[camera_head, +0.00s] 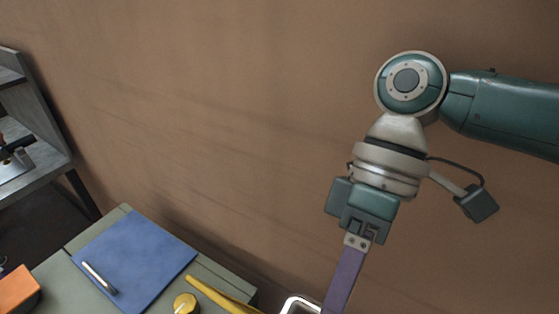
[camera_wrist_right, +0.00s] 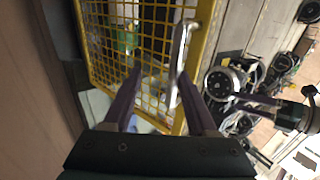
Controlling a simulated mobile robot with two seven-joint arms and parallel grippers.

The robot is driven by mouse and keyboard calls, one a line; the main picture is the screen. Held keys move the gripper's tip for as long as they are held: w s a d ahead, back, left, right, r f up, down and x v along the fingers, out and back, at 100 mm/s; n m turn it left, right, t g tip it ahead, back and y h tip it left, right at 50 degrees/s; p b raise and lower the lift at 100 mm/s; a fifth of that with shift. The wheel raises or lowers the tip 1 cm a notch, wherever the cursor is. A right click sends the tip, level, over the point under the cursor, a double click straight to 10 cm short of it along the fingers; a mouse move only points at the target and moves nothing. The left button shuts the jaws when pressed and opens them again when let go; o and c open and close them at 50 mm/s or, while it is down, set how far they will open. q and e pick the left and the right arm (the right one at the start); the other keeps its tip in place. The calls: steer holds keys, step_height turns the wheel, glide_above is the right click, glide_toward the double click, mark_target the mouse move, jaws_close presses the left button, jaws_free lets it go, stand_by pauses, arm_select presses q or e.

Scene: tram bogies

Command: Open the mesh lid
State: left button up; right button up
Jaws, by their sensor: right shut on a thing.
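The mesh lid (camera_wrist_right: 158,40) is a yellow wire grid in a yellow frame, filling the upper middle of the right wrist view. A bright metal handle (camera_wrist_right: 180,62) stands at its right edge; a silver loop that looks like it shows at the bottom of the head view (camera_head: 300,303). My right gripper (camera_wrist_right: 160,78) has its purple fingers on either side of the handle and is shut on it. In the head view my right gripper (camera_head: 337,303) points down, its tips near the bottom edge. What looks like my left gripper (camera_wrist_right: 250,99) is at the right of the wrist view; its jaws are unclear.
A grey-green table (camera_head: 215,271) carries a blue mat (camera_head: 140,258) with a metal rod (camera_head: 98,277), a yellow knob (camera_head: 185,303) and a yellow bar (camera_head: 217,296). An orange box (camera_head: 18,289) is at lower left. A grey shelf (camera_head: 45,110) stands left; a brown wall is behind.

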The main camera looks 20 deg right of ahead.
steer(key=shift+r, duration=0.1)
stand_by(0.4)
step_height(320, 180, up, 20)
steer(key=b, duration=0.1)
stand_by(0.6)
